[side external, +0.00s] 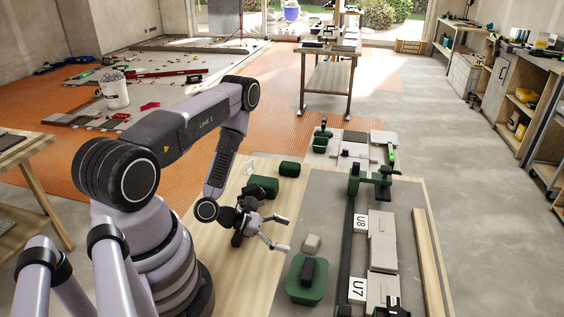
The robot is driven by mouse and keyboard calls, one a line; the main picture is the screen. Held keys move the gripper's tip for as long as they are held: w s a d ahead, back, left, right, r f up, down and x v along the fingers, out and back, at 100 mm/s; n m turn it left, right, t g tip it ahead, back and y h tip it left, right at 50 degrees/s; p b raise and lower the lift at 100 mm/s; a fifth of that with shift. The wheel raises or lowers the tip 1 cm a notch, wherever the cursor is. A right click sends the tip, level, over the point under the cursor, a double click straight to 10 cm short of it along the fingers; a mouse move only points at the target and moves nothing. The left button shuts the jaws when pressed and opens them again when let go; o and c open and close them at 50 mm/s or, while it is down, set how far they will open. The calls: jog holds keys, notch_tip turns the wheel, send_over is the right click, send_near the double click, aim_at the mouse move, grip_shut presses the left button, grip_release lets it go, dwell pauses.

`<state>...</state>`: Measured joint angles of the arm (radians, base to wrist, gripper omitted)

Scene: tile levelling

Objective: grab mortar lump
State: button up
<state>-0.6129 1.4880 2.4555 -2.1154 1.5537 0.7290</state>
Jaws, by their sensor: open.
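A small pale grey lump (312,243), which looks like the mortar lump, sits on the grey work surface just behind a green tray-like tool with a dark handle (306,284). My gripper (284,233) is left of the lump, with its two fingers spread apart and pointing right toward it. The gripper is open and empty. A gap shows between the fingertips and the lump. The exact height of the fingers above the surface is hard to tell.
Grey tiles (383,240) lie in a row to the right, beside a dark rail and the labels U8 (361,223) and U7 (357,289). A green clamp-like tool (371,180) stands at the row's far end. Green blocks (263,186) lie behind my gripper.

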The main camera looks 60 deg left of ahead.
aim_at(312, 240)
jog(key=x, duration=0.7)
jog(key=shift+w, duration=0.15)
jog(key=shift+r, duration=0.1)
jog(key=c, duration=1.3)
jog(key=shift+o, duration=0.2)
